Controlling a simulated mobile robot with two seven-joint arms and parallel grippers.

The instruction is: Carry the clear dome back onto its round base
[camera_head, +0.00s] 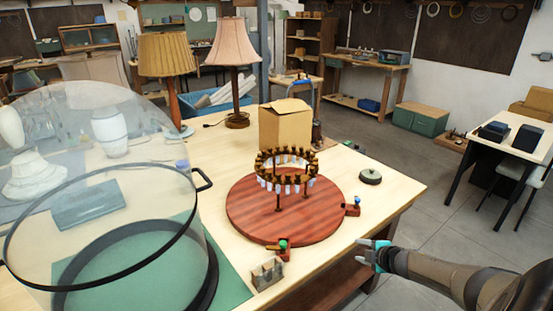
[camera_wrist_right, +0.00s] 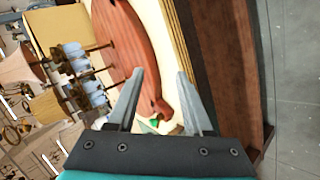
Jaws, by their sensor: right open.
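The clear dome (camera_head: 85,105) fills the left of the head view, with a thin dark rim (camera_head: 100,170). A thick black ring (camera_head: 212,265) shows below that rim over a green mat; I cannot tell whether they touch. A round red wooden base (camera_head: 250,215) lies on the table, carrying a raised ring of brass and white fittings (camera_head: 287,165). The base also shows in the right wrist view (camera_wrist_right: 118,30). My right gripper (camera_head: 372,252) is open and empty off the table's front edge, right of the base; its fingers (camera_wrist_right: 160,85) show in the wrist view. My left gripper is out of view.
Two shaded lamps (camera_head: 235,50) and a cardboard box (camera_head: 285,125) stand behind the base. A small metal block (camera_head: 267,273) sits in front of it, and a dark disc (camera_head: 371,177) to its right. Open floor lies right of the table.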

